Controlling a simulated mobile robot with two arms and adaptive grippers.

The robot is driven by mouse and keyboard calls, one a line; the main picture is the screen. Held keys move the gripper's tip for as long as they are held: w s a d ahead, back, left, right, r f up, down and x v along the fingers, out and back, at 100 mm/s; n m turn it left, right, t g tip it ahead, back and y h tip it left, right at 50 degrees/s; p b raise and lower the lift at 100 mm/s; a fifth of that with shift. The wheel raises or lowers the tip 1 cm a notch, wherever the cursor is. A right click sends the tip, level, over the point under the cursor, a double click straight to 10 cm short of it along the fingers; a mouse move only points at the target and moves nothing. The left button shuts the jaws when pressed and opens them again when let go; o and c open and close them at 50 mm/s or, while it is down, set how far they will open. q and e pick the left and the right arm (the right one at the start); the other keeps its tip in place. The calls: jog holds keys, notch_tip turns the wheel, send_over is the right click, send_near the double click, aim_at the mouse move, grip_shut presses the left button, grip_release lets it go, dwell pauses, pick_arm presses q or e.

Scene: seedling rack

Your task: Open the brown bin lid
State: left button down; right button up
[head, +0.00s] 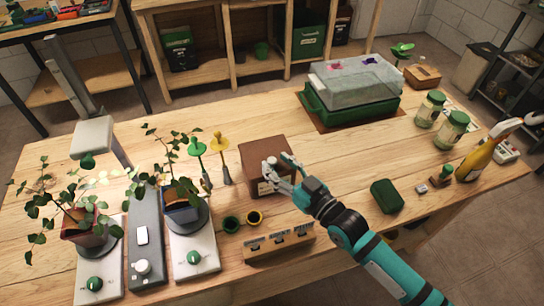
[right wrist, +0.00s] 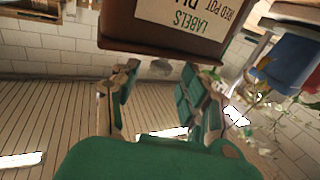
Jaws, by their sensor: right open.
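The brown bin (head: 264,155) stands near the middle of the wooden table, and its brown lid looks closed. In the right wrist view the brown bin (right wrist: 135,33) fills the top, with a pale label reading "LABELS" and "RED POT". My right gripper (head: 278,172) is open at the bin's front right side, overlapping its front in the head view. In the right wrist view my right gripper (right wrist: 158,85) has its fingers spread just below the bin's brown edge, with nothing between them. I cannot tell whether a finger touches the bin. My left gripper is not in view.
Potted plants on white scales (head: 192,250) stand left. Green and yellow stakes (head: 220,150) are close left of the bin. A labelled wooden box (head: 278,243) is in front. A green propagator (head: 352,105) stands behind right; a dark green box (head: 386,196) lies right.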

aim_at(275, 164)
jog(key=shift+x, duration=1.45)
jog(key=shift+c, duration=0.4)
grip_shut()
jog(key=shift+w+a+f, duration=0.1)
jog(key=shift+w+f, duration=0.05)
jog(key=shift+f, duration=0.05)
